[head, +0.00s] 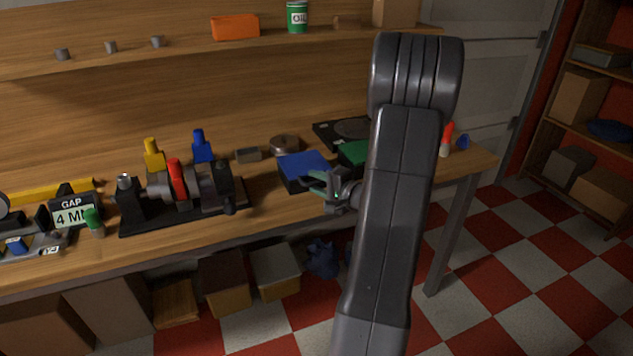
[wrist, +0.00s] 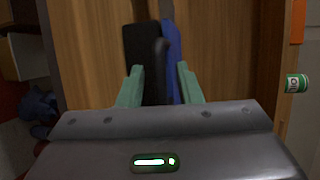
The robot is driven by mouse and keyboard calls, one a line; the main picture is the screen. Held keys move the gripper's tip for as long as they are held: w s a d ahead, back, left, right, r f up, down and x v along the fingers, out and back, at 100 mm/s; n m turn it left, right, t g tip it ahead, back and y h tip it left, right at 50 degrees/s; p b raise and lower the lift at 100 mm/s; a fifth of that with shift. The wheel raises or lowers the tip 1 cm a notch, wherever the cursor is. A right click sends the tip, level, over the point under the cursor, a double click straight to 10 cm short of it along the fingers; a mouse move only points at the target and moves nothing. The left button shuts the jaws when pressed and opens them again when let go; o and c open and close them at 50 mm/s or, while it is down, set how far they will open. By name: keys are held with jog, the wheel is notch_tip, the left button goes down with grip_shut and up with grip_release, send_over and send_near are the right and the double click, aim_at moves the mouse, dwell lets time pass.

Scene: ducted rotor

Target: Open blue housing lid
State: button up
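The blue housing lid (head: 304,164) lies flat and closed on a black box (head: 291,184) on the workbench. In the wrist view, the lid (wrist: 173,55) is a narrow blue strip beside the black side of the box (wrist: 137,48). A dark, narrow upright part (wrist: 161,60) shows in front of it, perhaps a handle. My gripper (head: 314,182) is at the front right of the box, its green fingers apart. In the wrist view, my gripper (wrist: 160,75) has the dark part between its fingers; contact cannot be told.
A green-topped box (head: 353,153) stands right of the blue lid, partly hidden by my arm. A rotor assembly (head: 185,190) with coloured handles stands to the left. A round metal part (head: 284,145) lies behind. Bare bench top lies left of the blue box.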

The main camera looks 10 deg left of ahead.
jog(key=shift+w+a, duration=0.1)
jog(key=shift+a, duration=0.05)
grip_shut()
jog(key=shift+r, duration=0.1)
